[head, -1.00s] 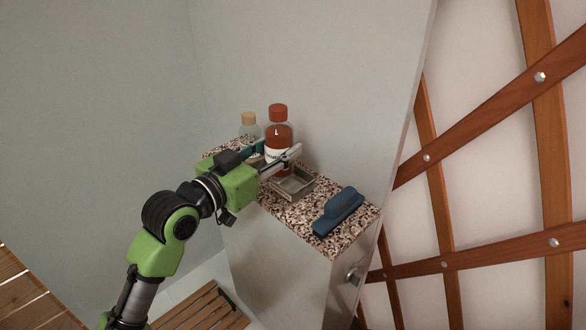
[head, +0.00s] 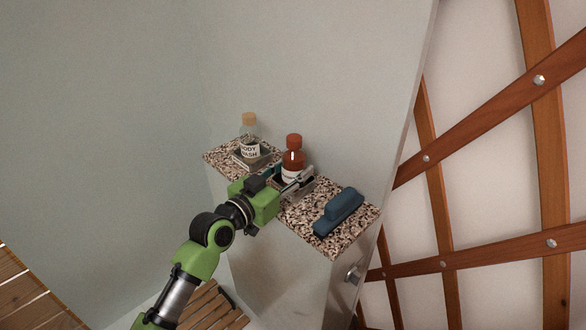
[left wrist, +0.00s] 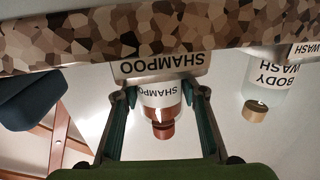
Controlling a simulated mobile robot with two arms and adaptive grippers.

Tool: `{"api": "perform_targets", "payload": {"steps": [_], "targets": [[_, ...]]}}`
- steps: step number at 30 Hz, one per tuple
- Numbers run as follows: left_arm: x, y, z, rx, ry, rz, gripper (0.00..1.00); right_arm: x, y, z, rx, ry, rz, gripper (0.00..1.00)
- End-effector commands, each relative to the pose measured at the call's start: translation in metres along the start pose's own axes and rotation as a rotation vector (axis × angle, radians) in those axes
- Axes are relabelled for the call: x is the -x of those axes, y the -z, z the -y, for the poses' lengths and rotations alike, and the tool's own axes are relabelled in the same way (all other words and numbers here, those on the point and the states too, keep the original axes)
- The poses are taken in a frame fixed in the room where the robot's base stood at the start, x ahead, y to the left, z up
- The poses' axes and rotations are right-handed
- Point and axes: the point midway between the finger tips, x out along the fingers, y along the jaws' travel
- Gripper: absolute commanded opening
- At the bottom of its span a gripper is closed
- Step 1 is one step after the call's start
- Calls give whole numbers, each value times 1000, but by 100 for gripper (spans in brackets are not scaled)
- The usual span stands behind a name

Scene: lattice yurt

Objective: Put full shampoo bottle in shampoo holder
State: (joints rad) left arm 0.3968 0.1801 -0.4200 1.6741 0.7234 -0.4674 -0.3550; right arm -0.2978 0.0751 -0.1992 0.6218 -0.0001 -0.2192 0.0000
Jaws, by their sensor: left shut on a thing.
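The shampoo bottle (head: 293,160) is amber with a rust-red cap and a white label. It stands about upright, and my left gripper (head: 292,179) is shut on it low down. The shampoo holder is a small metal tray on the speckled ledge, largely hidden by the gripper in the head view. In the left wrist view, which is upside down, the labelled wall of the holder (left wrist: 165,67) hides the base of the bottle (left wrist: 162,97). The bottle is at the holder, but I cannot tell whether its base touches the floor of it. My right gripper is out of view.
A clear body wash bottle (head: 249,134) with a tan cap stands in its own holder (head: 262,162) at the back left. A blue brush-like object (head: 339,210) lies on the speckled ledge (head: 338,243) at the right. A wall rises behind the ledge.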

Motion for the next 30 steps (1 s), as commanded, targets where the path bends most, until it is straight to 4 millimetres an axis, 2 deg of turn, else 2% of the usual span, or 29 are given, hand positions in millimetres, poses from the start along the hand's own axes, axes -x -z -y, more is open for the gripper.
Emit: {"api": "perform_targets", "payload": {"steps": [5, 6, 7, 8, 20, 30], "targets": [[0, -2, 0, -1, 0, -4, 8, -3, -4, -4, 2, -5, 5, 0], [0, -3, 0, 0, 0, 0, 44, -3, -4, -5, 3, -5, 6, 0], [0, -2, 0, 0, 0, 0, 51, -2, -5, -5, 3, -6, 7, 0], [0, -2, 0, 0, 0, 0, 55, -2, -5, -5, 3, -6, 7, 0], [0, 3, 0, 1, 0, -1, 55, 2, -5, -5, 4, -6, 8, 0], [48, -2, 0, -1, 0, 1, 55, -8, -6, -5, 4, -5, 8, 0]]}}
